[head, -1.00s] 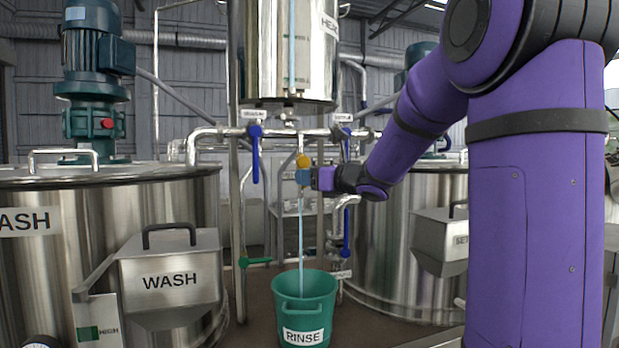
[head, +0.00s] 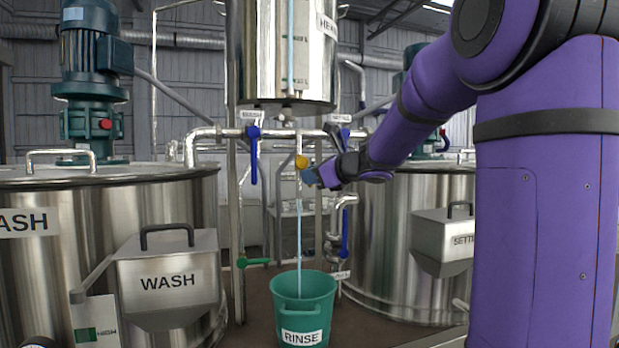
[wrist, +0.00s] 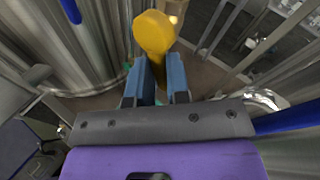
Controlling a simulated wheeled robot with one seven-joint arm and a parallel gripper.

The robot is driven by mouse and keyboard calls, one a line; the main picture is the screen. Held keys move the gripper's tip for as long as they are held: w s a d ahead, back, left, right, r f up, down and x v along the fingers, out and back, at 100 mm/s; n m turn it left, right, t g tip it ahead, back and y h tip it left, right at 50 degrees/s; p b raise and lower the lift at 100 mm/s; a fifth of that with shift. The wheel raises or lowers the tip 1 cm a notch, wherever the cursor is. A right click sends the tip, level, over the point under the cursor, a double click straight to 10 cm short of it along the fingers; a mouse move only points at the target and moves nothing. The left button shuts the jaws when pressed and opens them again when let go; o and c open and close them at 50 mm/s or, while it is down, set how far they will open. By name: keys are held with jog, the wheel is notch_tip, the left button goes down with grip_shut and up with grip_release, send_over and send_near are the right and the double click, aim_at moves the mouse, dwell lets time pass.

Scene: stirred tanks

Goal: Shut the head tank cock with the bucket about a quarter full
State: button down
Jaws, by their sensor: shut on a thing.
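The yellow head tank cock (head: 301,162) sits on the thin pipe below the steel head tank (head: 255,55). My gripper (head: 312,177) is at the cock from its lower right. In the wrist view its blue fingers (wrist: 163,80) are shut on the yellow handle (wrist: 154,34). A thin pale stream (head: 299,235) runs from below the cock into the green bucket (head: 304,315), labelled RINSE, standing upright on the floor. The water level in the bucket is hard to make out. A pale blue sight strip (head: 291,45) shows on the head tank.
Blue-handled valves hang left (head: 254,160) and right (head: 345,235) of the cock. A green lever (head: 255,262) is lower left. The WASH tank (head: 100,210) and its hopper (head: 168,275) stand left; the settling tank (head: 400,235) stands behind my arm.

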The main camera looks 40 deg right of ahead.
jog(key=shift+s+d+r+n+g+h, duration=0.1)
jog(key=shift+d+r+n+g+h, duration=0.1)
jog(key=shift+r+n+g+h, duration=0.8)
jog(key=shift+d+r+n+g+h, duration=0.25)
jog(key=shift+n+g+h, duration=0.15)
jog(key=shift+n+h, duration=1.1)
jog(key=shift+s+d+r+n+g+h, duration=0.15)
jog(key=shift+r+n+g+h, duration=0.55)
jog(key=shift+n+h, duration=0.55)
jog(key=shift+w+n, duration=0.1)
jog(key=shift+n, duration=0.15)
jog(key=c, duration=1.1)
grip_release()
jog(key=v, duration=1)
jog(key=shift+s+r, duration=0.25)
jog(key=shift+s, duration=0.05)
